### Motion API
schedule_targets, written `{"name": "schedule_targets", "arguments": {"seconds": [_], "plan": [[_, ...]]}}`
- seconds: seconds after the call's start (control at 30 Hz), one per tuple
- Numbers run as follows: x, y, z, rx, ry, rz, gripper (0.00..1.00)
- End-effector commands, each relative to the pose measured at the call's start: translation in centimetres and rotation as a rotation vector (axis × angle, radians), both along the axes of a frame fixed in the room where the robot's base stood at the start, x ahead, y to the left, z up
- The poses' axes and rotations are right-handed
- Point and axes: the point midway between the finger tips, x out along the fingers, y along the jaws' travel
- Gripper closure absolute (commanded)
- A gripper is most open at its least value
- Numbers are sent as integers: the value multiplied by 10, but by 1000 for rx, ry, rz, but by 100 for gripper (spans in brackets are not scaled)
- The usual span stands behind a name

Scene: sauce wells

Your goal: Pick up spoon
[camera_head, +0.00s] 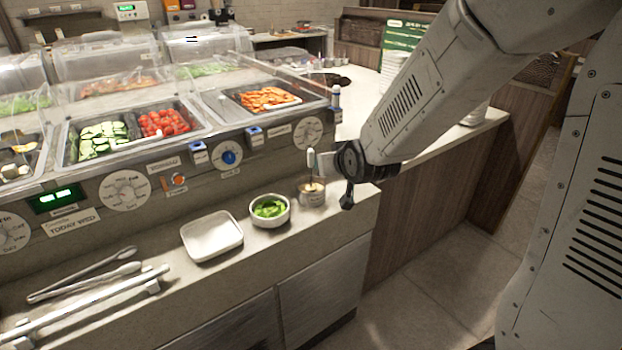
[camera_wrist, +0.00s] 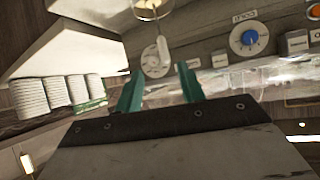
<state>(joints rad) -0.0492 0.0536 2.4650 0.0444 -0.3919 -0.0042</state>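A spoon (camera_wrist: 163,46) with a pale handle end stands in a small clear jar (camera_head: 312,192) at the right end of the counter ledge. In the wrist view the jar (camera_wrist: 153,8) is at the top edge, partly cut off. My gripper (camera_head: 313,160) is just above the jar in the head view. In the wrist view my gripper (camera_wrist: 160,80) is open, with two teal fingers apart and nothing between them. The spoon's handle end shows just beyond the gap between the fingertips. The spoon's lower part is unclear.
A white bowl of green pieces (camera_head: 269,210) and an empty square white dish (camera_head: 212,236) sit left of the jar. Tongs (camera_head: 85,283) and a rail are further left. The salad bar's control panel with dials (camera_head: 229,158) rises behind the ledge. Floor is clear at right.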

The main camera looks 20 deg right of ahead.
Motion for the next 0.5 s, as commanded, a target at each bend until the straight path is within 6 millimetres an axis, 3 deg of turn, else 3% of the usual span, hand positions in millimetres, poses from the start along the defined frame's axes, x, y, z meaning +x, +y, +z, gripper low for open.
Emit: {"name": "schedule_targets", "arguments": {"seconds": [0.03,0.1,0.2,0.5], "plan": [[16,2,-16,-1,-58,-2,61],[34,3,-27,-3,-161,-6,61],[51,6,-42,-7,-294,-11,61],[61,8,-64,-17,-533,-20,61]]}}
